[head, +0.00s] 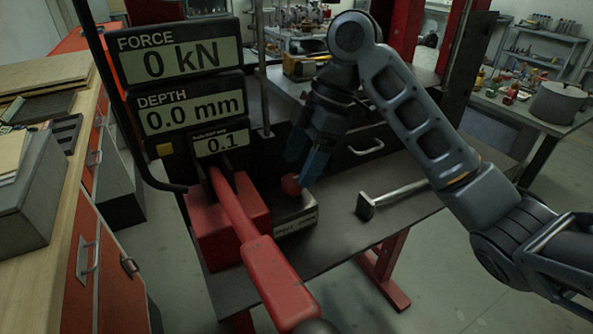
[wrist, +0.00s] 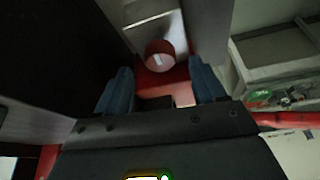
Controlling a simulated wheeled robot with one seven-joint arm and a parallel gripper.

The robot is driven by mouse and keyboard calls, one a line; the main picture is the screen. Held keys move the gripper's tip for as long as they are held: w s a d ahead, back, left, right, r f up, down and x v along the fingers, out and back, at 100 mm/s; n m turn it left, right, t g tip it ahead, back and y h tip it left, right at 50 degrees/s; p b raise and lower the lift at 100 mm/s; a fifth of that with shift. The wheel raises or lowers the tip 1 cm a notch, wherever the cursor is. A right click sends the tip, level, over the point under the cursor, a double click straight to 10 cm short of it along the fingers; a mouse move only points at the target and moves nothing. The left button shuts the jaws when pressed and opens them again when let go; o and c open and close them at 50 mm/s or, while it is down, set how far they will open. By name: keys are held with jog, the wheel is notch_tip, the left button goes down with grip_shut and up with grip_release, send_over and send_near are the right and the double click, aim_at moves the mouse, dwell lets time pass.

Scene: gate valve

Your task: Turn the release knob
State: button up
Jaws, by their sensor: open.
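The release knob (head: 291,185) is a small red knob on a grey block labelled along its front, low on the press. In the wrist view the knob (wrist: 160,57) shows a pale mark on its face and lies ahead of the gap between my fingers. My gripper (head: 306,160) has blue fingers, points down and stands just above and beside the knob. In the wrist view my gripper (wrist: 162,85) is open, with nothing between its fingers. I cannot tell whether a finger touches the knob.
A long red lever (head: 272,270) rises toward me from a red base (head: 235,228) left of the knob. Displays reading FORCE 0 kN (head: 182,55) and DEPTH 0.0 mm (head: 190,108) stand above. A hammer (head: 398,192) lies on the dark bench (head: 345,225) to the right.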

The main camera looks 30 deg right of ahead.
jog(key=v, duration=0.4)
jog(key=shift+d+r, duration=0.1)
jog(key=shift+r, duration=0.15)
